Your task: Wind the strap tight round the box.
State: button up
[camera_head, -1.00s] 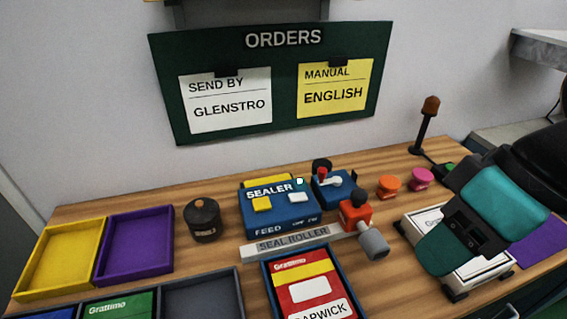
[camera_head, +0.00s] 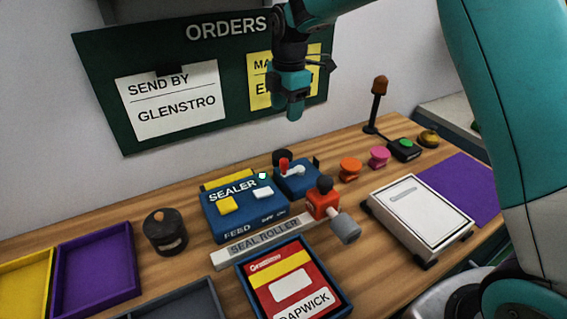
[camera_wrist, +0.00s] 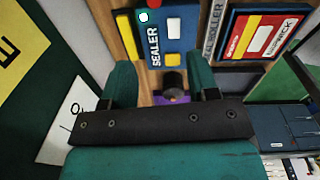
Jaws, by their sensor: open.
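A flat white box (camera_head: 421,217) lies in a dark-cornered holder at the right of the bench, with a grey strip (camera_head: 403,190) on its top. I cannot tell whether that strip is a strap. A blue crank unit (camera_head: 297,178) with a white handle and red knob (camera_head: 284,164) stands beside the blue sealer (camera_head: 243,212). My gripper (camera_head: 294,110) is raised in front of the orders board, above and behind the crank unit, open and empty. In the wrist view its two teal fingers (camera_wrist: 162,85) are apart, with the sealer (camera_wrist: 168,32) beyond them.
A red-and-yellow pack (camera_head: 292,285) lies in a blue tray near the seal roller (camera_head: 262,241). An orange-red roller tool (camera_head: 323,203), a dark pot (camera_head: 165,232), orange (camera_head: 350,168) and pink (camera_head: 379,157) knobs and a purple mat (camera_head: 462,190) share the bench.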

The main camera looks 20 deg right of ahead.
aim_at(284, 160)
jog(key=shift+n, duration=0.3)
jog(key=f+p, duration=0.1)
jog(key=f, duration=0.5)
jog(key=w+f+p, duration=0.1)
jog(key=f, duration=0.5)
jog(key=f+p, duration=0.1)
jog(key=f, duration=0.5)
jog(key=shift+w, duration=0.4)
jog(key=c, duration=0.9)
